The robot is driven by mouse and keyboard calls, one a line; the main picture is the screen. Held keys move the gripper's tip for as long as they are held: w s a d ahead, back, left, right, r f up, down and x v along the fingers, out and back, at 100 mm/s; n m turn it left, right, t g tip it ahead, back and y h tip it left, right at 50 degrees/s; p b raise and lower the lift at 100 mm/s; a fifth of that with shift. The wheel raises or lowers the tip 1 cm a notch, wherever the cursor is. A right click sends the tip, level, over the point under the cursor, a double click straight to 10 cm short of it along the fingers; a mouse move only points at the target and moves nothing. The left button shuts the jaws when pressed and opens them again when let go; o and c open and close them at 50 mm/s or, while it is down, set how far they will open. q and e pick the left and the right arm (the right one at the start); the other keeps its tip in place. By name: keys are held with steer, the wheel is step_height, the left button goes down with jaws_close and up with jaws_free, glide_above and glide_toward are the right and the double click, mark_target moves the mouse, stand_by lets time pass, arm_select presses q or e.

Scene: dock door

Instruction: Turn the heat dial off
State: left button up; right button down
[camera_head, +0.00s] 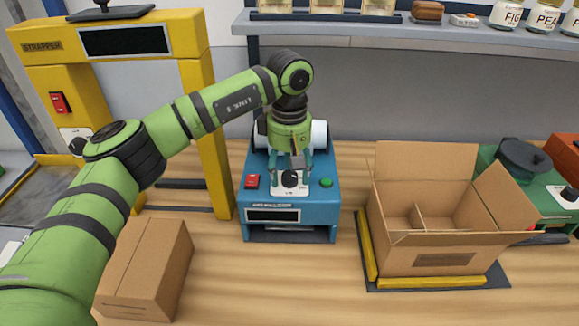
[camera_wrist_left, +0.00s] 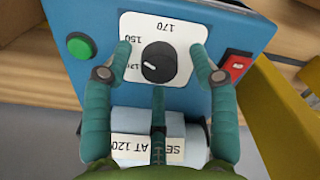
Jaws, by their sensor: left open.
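The heat dial (camera_head: 290,179) is a black round knob on a white plate on the front of a blue machine (camera_head: 322,205). In the left wrist view the dial (camera_wrist_left: 159,65) has a pale mark on its left side, toward the 120 and 150 labels; the exact setting is hard to read. My left gripper (camera_head: 291,166) points down at the dial and is open. In the left wrist view its fingers (camera_wrist_left: 161,52) stand on either side of the knob, with gaps to it. Contact with the plate cannot be told. My right gripper is not in view.
A red switch (camera_head: 252,181) and a green button (camera_head: 326,182) flank the dial. A closed carton (camera_head: 145,270) stands left, an open box (camera_head: 445,262) right. A yellow strapper frame (camera_head: 205,150) rises behind left. A note (camera_wrist_left: 145,147) reads partly "120".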

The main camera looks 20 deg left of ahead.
arm_select(q)
steer(key=shift+f, duration=0.15)
steer(key=c, duration=1.1)
